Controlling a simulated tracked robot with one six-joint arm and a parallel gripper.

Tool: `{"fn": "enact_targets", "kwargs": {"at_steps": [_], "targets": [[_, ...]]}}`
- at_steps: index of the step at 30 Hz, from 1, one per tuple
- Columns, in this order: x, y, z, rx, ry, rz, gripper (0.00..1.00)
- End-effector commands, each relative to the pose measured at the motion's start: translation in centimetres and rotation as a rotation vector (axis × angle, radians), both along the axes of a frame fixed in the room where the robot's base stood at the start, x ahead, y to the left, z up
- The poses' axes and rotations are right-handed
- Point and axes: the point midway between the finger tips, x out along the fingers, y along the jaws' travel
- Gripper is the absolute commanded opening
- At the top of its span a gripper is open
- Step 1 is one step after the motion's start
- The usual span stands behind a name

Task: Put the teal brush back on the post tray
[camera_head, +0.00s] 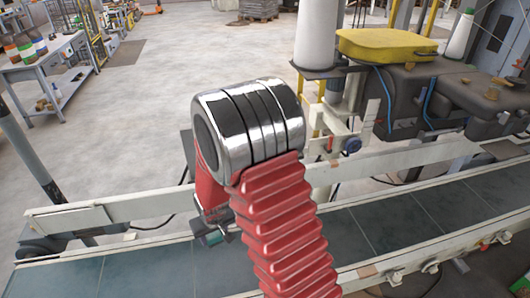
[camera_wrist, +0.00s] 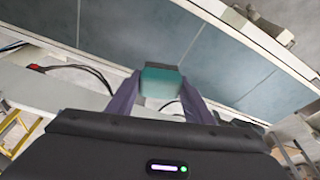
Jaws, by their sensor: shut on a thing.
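The teal brush (camera_wrist: 162,84) is between the two fingers of my gripper (camera_wrist: 160,97) in the wrist view, with a dark part at its far end. The fingers are shut on it. In the head view my gripper (camera_head: 213,226) is partly hidden behind my arm, and a bit of the teal brush (camera_head: 214,239) shows at its lower end. It is over the near side of the conveyor's far rail, apart from the belt as far as I can tell. I cannot make out the post tray in either view.
The conveyor belt (camera_head: 390,220) runs across the front between pale rails (camera_head: 110,215). A bagging machine with a yellow cover (camera_head: 388,45) and white cones stands at the right. A workbench (camera_head: 45,62) is at the far left. The floor between is mostly clear.

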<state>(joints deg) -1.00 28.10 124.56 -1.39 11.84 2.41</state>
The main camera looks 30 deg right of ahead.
Motion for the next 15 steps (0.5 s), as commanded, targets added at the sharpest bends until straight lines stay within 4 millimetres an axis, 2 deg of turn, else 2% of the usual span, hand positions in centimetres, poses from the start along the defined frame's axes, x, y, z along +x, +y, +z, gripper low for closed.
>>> {"fn": "enact_targets", "kwargs": {"at_steps": [15], "targets": [[0.02,0.11,0.04,0.0,0.0,-0.002,0.26]]}}
